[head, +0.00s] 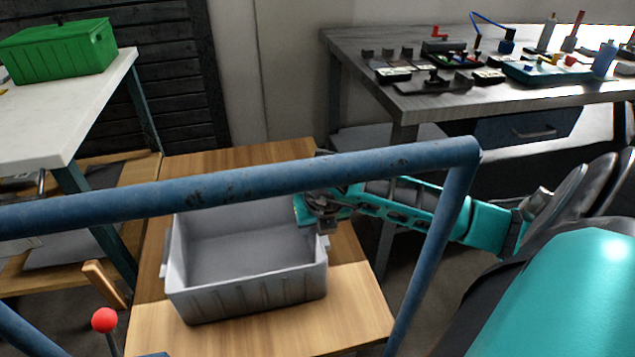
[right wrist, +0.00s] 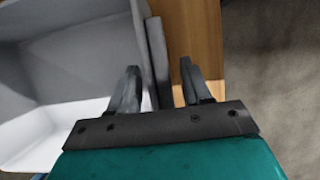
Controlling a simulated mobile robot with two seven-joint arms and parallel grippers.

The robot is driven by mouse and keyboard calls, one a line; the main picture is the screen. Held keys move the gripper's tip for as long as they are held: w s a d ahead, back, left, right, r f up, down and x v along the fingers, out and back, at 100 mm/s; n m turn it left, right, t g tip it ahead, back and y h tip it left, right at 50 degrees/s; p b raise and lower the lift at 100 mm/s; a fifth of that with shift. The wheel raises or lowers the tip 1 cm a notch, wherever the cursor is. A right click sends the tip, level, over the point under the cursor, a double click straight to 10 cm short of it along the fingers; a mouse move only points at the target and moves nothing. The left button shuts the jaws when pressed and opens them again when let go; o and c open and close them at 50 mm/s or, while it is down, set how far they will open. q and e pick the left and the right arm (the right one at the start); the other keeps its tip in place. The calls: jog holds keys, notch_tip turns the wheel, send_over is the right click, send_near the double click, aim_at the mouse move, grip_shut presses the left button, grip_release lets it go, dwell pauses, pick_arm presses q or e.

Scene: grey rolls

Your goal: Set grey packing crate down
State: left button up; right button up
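The grey packing crate (head: 245,290) is upright and empty on a wooden table, and its near wall faces me. A blue metal frame crosses in front of its far part. My right gripper (head: 322,205) is at the crate's right side, partly behind the blue bar. In the right wrist view the crate's inside (right wrist: 60,70) fills the left. There my right gripper's two fingers (right wrist: 158,85) stand apart, one on each side of the crate's grey side handle (right wrist: 157,60), with gaps showing. My left gripper is not in view.
The wooden table (head: 345,300) has bare room in front of the crate. The blue frame (head: 250,178) stands between me and the crate. A green crate (head: 60,48) is on a white table at left. A cluttered dark workbench (head: 420,100) is at back right. A red-knobbed lever (head: 104,320) is at lower left.

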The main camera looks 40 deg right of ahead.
jog(key=shift+o, duration=0.2)
jog(key=shift+r, duration=0.25)
pick_arm(q)
jog(key=p, duration=0.1)
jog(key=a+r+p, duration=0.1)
jog(key=p, duration=0.1)
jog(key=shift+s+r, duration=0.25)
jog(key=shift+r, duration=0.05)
pick_arm(e)
jog(key=v, duration=1.1)
jog(key=shift+s+r, duration=0.25)
